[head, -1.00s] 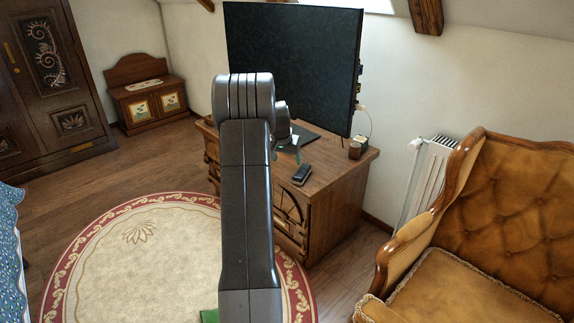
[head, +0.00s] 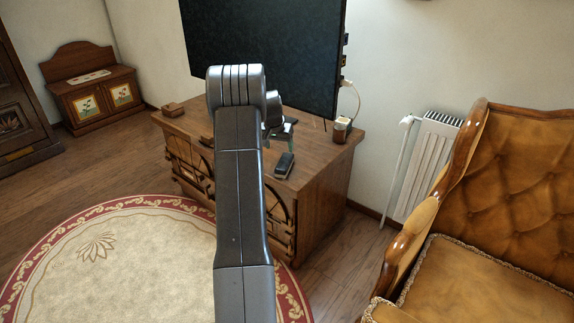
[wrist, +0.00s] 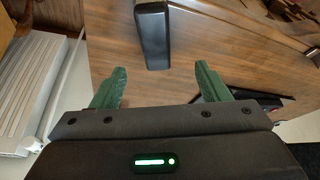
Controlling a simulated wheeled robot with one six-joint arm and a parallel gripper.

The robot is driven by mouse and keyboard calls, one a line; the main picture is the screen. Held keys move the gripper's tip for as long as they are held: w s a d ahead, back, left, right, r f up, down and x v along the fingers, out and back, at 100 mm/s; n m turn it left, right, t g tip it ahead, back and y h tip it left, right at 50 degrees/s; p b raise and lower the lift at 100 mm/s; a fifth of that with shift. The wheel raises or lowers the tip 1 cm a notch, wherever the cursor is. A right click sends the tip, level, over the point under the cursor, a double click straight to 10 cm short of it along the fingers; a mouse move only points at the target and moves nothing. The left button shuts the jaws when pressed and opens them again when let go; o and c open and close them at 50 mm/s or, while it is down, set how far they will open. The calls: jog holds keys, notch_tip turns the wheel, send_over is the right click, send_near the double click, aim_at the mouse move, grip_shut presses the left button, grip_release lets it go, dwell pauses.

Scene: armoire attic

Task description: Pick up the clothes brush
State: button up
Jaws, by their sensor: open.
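A small dark oblong object (head: 285,165), which looks like the clothes brush, lies on top of the wooden cabinet (head: 318,146) near its front edge. I cannot make out bristles. In the wrist view the brush (wrist: 152,35) is black, long and narrow, at top centre beyond the fingertips. My gripper (wrist: 160,70) is open, its two green fingers apart and nothing between them. The brush lines up with the gap, a little left of its middle. In the head view my arm hides much of the gripper (head: 277,138), which is above the cabinet top behind the brush.
A large black screen (head: 265,50) stands on the cabinet behind my gripper; its dark base (wrist: 245,97) is close to the right finger. A small wooden box (head: 173,109) and a small cup-like item (head: 342,128) are also on top. An armchair (head: 510,180) and radiator (head: 428,165) stand right.

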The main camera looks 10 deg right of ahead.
aim_at(284, 162)
jog(key=x, duration=0.7)
jog(key=b+x, duration=0.1)
jog(key=x, duration=0.3)
jog(key=shift+s+d+f, duration=0.15)
jog(key=shift+s+d, duration=0.05)
jog(key=shift+d, duration=0.1)
jog(key=c, duration=1.2)
notch_tip(284, 162, up, 10)
jog(key=shift+r+p, duration=0.1)
jog(key=shift+p, duration=0.5)
